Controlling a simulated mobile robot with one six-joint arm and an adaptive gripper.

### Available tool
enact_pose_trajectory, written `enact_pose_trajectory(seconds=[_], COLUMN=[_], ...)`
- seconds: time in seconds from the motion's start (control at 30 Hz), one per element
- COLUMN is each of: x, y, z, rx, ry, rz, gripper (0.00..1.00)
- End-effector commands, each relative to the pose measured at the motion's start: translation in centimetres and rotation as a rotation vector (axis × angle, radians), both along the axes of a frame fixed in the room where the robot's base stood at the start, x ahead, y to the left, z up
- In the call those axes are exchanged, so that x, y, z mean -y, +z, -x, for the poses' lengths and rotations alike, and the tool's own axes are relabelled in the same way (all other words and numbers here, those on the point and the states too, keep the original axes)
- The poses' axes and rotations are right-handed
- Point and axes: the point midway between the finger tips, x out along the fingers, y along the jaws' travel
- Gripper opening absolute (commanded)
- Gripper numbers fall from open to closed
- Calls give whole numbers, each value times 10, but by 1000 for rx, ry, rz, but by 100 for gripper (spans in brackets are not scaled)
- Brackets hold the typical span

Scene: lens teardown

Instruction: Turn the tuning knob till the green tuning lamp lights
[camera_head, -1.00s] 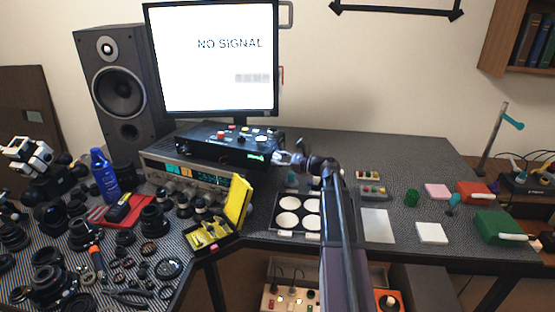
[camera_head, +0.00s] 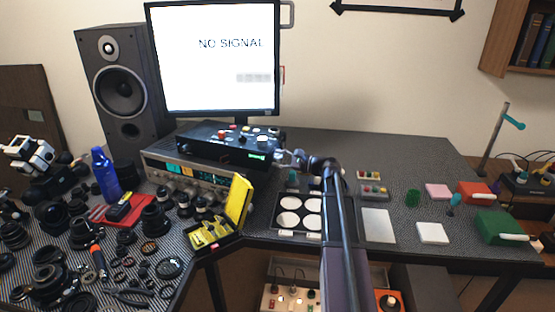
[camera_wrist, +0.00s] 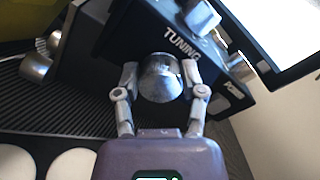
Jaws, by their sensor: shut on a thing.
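The tuning knob (camera_wrist: 161,80) is a round silver knob on the front of a black box, below the printed word TUNING in the wrist view. My gripper (camera_wrist: 160,92) has its two fingers on either side of the knob and is shut on it. In the head view my gripper (camera_head: 284,158) reaches the right end of the black box (camera_head: 205,147), and the knob is hard to make out there. A small green lit display (camera_head: 257,157) shows on the box front near my gripper. I cannot tell whether it is the tuning lamp.
The monitor (camera_head: 212,60) behind the box reads NO SIGNAL. A grey instrument (camera_head: 160,165) sits under the box. A yellow case (camera_head: 240,200) stands open in front. Lens parts crowd the left bench. A power knob (camera_wrist: 240,66) is close to the right finger.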

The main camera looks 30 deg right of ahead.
Motion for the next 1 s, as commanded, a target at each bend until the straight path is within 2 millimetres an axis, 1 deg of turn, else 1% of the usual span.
enact_pose_trajectory(seconds=[0.03, 0.5, 0.53, 0.57, 0.6, 0.63, 1.0], x=[2, 3, 3, 3, 3, 2, 1], y=[0, 0, 0, 0, 0, 0, 0], z=[-1, -1, -1, -1, -1, -1, 0], rx=[10, 25, 25, 24, 24, 25, 23], ry=[-6, -8, -8, -7, -7, -6, -3], rz=[9, 23, 23, 24, 24, 23, 25], gripper=[6, 6, 62, 71, 83, 88, 88])
